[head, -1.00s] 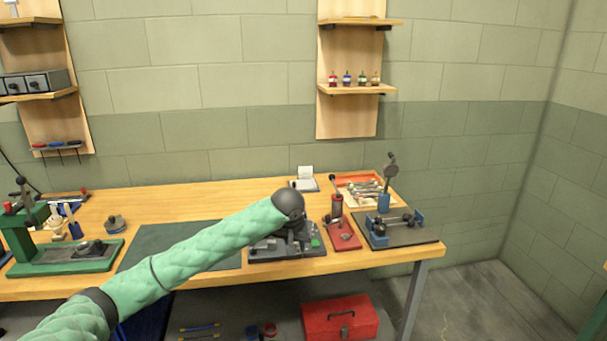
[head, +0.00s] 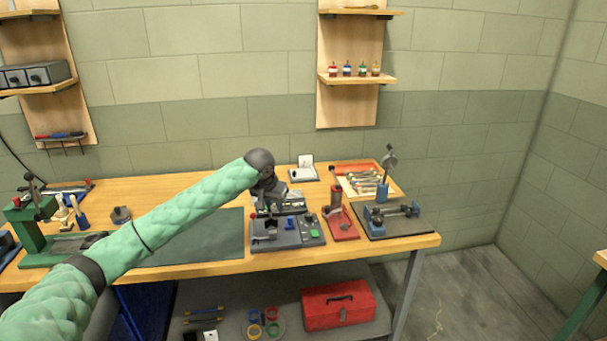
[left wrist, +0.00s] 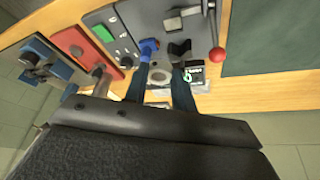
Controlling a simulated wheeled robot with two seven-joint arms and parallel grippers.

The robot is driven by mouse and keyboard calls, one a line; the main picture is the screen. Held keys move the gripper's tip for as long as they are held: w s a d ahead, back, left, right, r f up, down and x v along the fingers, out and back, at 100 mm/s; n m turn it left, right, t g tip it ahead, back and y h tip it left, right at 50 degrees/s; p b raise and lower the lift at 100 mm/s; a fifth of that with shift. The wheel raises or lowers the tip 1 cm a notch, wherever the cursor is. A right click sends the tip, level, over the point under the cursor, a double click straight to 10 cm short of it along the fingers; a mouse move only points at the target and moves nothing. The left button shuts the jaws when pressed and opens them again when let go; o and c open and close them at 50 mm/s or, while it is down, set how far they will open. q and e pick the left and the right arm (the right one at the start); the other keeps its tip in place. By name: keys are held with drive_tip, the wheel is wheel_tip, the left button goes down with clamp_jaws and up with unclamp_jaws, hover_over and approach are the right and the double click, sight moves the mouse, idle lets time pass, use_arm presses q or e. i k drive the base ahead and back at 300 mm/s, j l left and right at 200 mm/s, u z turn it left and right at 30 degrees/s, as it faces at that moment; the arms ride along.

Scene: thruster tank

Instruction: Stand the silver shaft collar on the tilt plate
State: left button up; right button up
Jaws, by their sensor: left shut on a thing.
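My left gripper (head: 278,207) is above the back part of the grey station. In the head view the collar is hidden by the gripper or too small to tell. The grey station (head: 288,242), with a green button, stands at the front edge of the bench; its panel also shows in the left wrist view (left wrist: 165,12). I cannot tell which part is the tilt plate. My right gripper is not in view.
A red-based lever tool (head: 342,226) stands just right of the station, then a dark board with blue clamps (head: 400,230). A tray of wrenches (head: 365,180) lies behind. The dark green mat (head: 200,243) to the left is bare where it shows.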

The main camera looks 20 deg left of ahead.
sight(298, 172)
drive_tip(key=i, duration=1.5)
